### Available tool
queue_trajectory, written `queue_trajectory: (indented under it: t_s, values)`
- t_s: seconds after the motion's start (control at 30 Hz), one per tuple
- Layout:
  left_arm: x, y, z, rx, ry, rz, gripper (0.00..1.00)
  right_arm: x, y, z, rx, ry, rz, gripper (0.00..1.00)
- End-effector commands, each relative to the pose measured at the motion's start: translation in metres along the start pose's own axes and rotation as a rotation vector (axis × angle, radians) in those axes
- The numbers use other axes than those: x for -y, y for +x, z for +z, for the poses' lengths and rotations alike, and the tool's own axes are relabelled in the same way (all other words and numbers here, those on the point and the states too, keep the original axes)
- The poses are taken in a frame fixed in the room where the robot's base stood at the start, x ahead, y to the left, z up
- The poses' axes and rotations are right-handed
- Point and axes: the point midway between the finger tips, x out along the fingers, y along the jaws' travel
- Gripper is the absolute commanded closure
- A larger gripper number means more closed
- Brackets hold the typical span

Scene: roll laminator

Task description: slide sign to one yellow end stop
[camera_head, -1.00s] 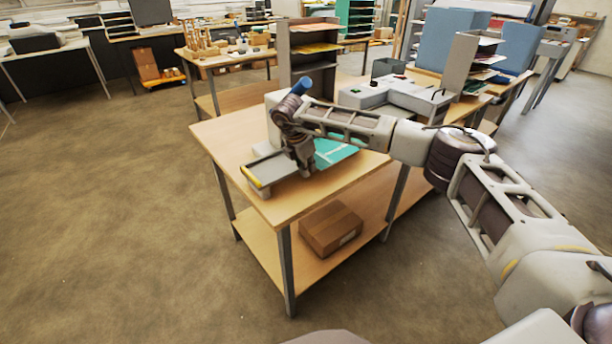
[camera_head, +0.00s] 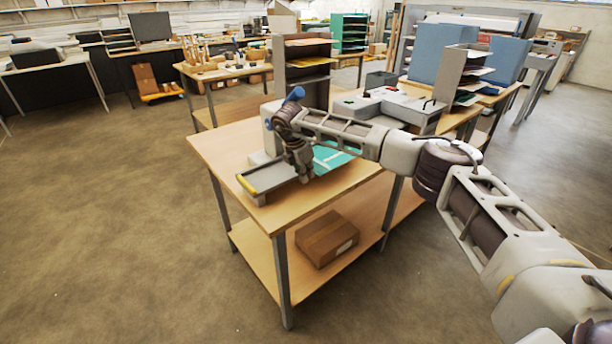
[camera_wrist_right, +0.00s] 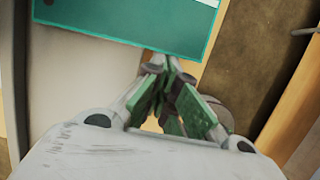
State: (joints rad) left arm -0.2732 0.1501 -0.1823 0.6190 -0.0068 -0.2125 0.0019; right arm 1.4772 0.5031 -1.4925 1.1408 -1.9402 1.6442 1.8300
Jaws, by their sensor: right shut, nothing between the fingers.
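The sign is a flat teal board with white marks (camera_head: 336,155), lying on the laminator's grey bed on the wooden table. In the right wrist view, the sign (camera_wrist_right: 185,28) fills the top, with a white strip at its upper edge. The yellow end stop (camera_head: 248,185) is at the bed's near left end, apart from the sign. My right gripper (camera_head: 304,177) points down over the bed between the stop and the sign, shut and empty. In the right wrist view its fingertips (camera_wrist_right: 168,66) are at the sign's edge; contact cannot be told. My left gripper is out of view.
The wooden table (camera_head: 222,143) has a bare left corner. My right arm crosses over its right side. A cardboard box (camera_head: 327,238) sits on the lower shelf. A grey sorter (camera_head: 306,65) and a white machine (camera_head: 392,106) stand behind. Floor on the left is clear.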

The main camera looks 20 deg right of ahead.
Motion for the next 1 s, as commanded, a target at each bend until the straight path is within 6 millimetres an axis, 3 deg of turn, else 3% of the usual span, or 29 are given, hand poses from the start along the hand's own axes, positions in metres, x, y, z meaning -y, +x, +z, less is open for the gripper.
queue_trajectory:
  t_s: [0.17, 0.8, 1.0]
  values:
    - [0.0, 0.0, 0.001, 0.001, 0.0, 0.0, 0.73, -0.002, -0.011, -0.003, -0.001, -0.002, 0.002, 1.0]
    - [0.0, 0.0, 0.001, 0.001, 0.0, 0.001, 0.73, -0.001, -0.036, -0.091, -0.001, -0.004, 0.001, 1.0]
    - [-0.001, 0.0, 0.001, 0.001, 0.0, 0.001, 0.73, -0.001, -0.042, -0.11, 0.0, -0.003, 0.0, 1.0]
